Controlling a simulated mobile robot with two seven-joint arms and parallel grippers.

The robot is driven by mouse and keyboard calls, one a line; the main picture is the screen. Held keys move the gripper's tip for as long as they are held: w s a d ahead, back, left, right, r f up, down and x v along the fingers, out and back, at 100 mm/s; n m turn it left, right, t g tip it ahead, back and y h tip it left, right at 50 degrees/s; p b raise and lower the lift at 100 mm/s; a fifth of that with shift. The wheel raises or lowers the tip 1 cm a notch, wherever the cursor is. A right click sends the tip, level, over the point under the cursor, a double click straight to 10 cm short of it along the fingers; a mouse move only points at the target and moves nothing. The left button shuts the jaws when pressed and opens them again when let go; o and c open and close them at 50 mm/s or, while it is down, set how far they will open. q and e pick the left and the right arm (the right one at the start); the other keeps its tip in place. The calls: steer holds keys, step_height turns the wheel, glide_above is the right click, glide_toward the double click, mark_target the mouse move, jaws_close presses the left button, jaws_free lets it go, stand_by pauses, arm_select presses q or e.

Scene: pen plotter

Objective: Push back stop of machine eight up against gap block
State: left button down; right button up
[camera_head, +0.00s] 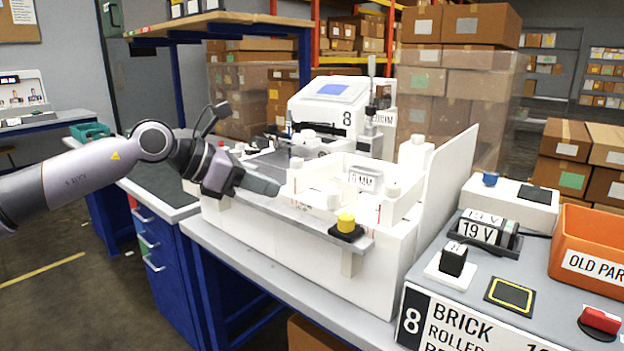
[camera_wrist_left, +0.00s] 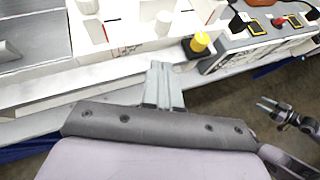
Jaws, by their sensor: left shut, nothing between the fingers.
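Machine eight (camera_head: 330,112) is white, with a blue screen and an "8" label, behind a white open-topped frame. A small block with an "MM" label (camera_head: 366,180), perhaps the gap block, sits inside the frame. I cannot tell for sure which white part is the back stop, or whether it touches the block. My left gripper (camera_head: 278,188) is shut and empty at the frame's front left, by the grey front rail (camera_head: 300,222). In the left wrist view its fingers (camera_wrist_left: 162,72) point at the front edge. My right gripper (camera_wrist_left: 264,104) shows small at the right there, fingers apart.
A yellow knob on a black base (camera_head: 346,226) stands on the rail's right end. An upright white panel (camera_head: 448,185) bounds the frame's right side. Further right is a grey control box (camera_head: 540,290) with an orange bin (camera_head: 590,245). Open floor lies in front of the bench.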

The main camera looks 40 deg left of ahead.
mark_target(337, 195)
arm_select(q)
steer(key=p+x, duration=0.1)
steer(key=x, duration=0.1)
steer(key=p+x, duration=0.1)
steer(key=x, duration=0.2)
steer(key=r+p+x, duration=0.1)
steer(key=p+x, duration=0.1)
steer(key=shift+w+d+f, duration=0.1)
steer(key=shift+w+d, duration=0.35)
steer(key=shift+w, duration=0.05)
steer(key=shift+w+d+f, duration=0.1)
steer(key=shift+w+d, duration=0.1)
steer(key=shift+w, duration=0.25)
steer(key=shift+w+d+f, duration=0.1)
steer(key=shift+w+d, duration=0.15)
steer(key=shift+w, duration=0.15)
arm_select(e)
steer(key=shift+s+d+r, duration=0.25)
steer(key=shift+d+r, duration=0.05)
steer(key=shift+r, duration=0.35)
steer(key=shift+s+d+r, duration=0.25)
steer(key=shift+d+r, duration=0.05)
steer(key=shift+r, duration=0.3)
arm_select(q)
steer(key=shift+r+p, duration=0.1)
steer(key=shift+p, duration=0.2)
arm_select(e)
steer(key=shift+r, duration=0.1)
